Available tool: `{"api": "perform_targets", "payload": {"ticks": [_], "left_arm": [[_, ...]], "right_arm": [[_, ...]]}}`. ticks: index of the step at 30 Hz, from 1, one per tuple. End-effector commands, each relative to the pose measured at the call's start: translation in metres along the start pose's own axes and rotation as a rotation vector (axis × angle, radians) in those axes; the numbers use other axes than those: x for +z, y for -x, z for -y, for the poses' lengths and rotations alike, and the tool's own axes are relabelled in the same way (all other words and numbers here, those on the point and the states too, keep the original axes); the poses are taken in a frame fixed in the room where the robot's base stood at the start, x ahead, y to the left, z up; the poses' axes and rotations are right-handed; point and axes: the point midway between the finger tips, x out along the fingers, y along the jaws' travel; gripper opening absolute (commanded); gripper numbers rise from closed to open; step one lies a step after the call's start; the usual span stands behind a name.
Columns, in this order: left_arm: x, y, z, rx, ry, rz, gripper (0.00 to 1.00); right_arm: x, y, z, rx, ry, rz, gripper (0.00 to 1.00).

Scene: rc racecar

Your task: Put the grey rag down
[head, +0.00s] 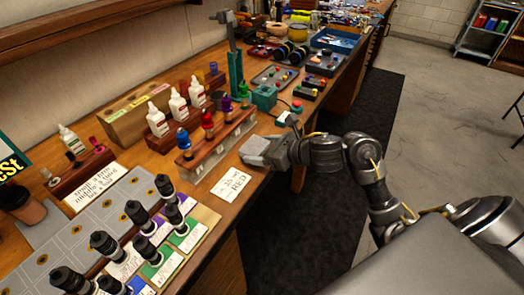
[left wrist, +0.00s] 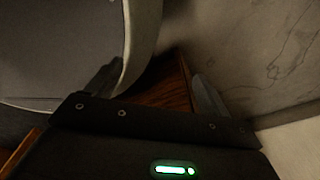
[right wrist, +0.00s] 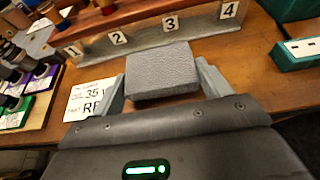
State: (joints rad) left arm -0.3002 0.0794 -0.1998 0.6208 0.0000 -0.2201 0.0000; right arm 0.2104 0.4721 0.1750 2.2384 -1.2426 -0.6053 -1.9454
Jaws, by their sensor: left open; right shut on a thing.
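The grey rag (right wrist: 160,72) is a folded, textured block between the fingers of my right gripper (right wrist: 163,82) in the right wrist view. My right gripper is shut on it. In the head view the rag (head: 258,150) and my right gripper (head: 272,153) are over the bench's front edge, in front of the numbered rack. I cannot tell whether the rag touches the bench top. My left gripper (left wrist: 155,85) is open and empty in the left wrist view, and out of the head view.
The numbered rack (right wrist: 150,42), labelled 1 to 4, stands just behind the rag. A white card (head: 231,184) lies to the left, with several black-capped bottles (head: 138,213) beyond it. A teal box (head: 264,97) and a red button (head: 297,107) are farther right. Some bare wood surrounds the rag.

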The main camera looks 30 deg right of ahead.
Motion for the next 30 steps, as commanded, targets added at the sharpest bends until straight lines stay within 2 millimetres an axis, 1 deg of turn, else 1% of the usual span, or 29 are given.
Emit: {"api": "perform_targets", "payload": {"ticks": [3, 11, 17, 30], "left_arm": [[0.000, 0.001, 0.000, 0.000, 0.000, 0.000, 0.81], [0.000, 0.000, 0.000, 0.000, -0.001, 0.000, 0.81], [0.001, -0.006, 0.001, -0.002, -0.001, 0.001, 0.81], [0.002, -0.017, 0.017, -0.021, -0.007, 0.002, 0.81]], "right_arm": [[-0.007, -0.003, 0.000, -0.001, -0.001, 0.001, 0.51], [-0.008, -0.003, 0.001, -0.001, 0.002, 0.001, 0.51], [-0.012, -0.005, 0.001, -0.001, 0.003, 0.001, 0.51], [-0.019, -0.008, 0.001, -0.001, 0.003, 0.000, 0.51]]}}
